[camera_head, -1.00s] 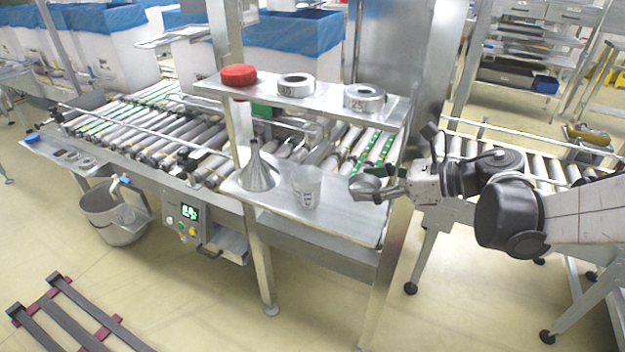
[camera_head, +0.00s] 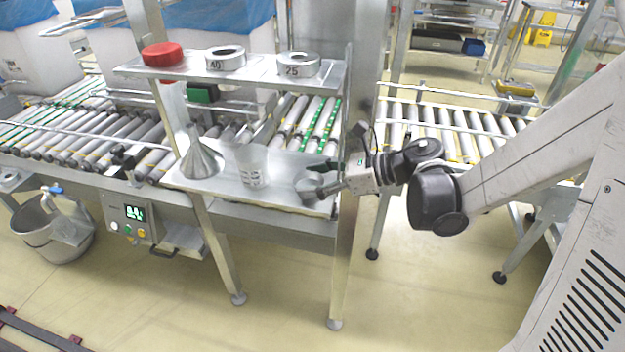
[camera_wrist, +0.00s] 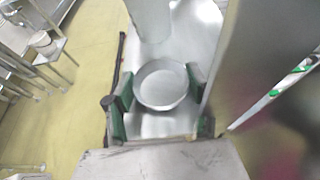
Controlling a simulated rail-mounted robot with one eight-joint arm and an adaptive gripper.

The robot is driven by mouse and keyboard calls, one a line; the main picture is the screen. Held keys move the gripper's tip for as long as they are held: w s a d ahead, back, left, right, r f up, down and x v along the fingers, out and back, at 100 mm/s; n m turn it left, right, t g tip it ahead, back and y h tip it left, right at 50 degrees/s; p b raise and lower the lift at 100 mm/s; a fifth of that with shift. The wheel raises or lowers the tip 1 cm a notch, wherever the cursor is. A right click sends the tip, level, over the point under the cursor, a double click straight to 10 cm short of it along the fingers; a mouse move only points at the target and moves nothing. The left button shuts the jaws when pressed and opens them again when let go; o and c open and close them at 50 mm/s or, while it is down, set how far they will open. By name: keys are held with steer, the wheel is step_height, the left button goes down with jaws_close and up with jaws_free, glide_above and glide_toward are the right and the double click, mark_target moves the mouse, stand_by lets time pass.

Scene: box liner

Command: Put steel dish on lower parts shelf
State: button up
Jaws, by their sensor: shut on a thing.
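The steel dish (camera_head: 304,186) is a shallow round grey bowl. My gripper (camera_head: 322,181) is shut on it from both sides, over the right end of the lower parts shelf (camera_head: 279,190). In the wrist view the dish (camera_wrist: 161,86) sits upright between the two green-padded fingers of my gripper (camera_wrist: 160,92), with shelf metal behind it. I cannot tell whether the dish touches the shelf or hangs just above it. The dish is partly hidden by a finger in the head view.
A clear measuring beaker (camera_head: 251,163) stands just left of the dish, and a metal funnel (camera_head: 200,158) is farther left. A steel post (camera_head: 352,130) stands close at the right.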

steer(key=o, duration=1.3)
steer(key=shift+f, duration=0.1)
steer(key=shift+c, duration=0.2)
steer(key=shift+d+r, duration=0.3)
steer(key=p+v, duration=0.1)
steer(key=v, duration=1)
steer(key=shift+s+d+p, duration=0.2)
steer(key=shift+p, duration=0.2)
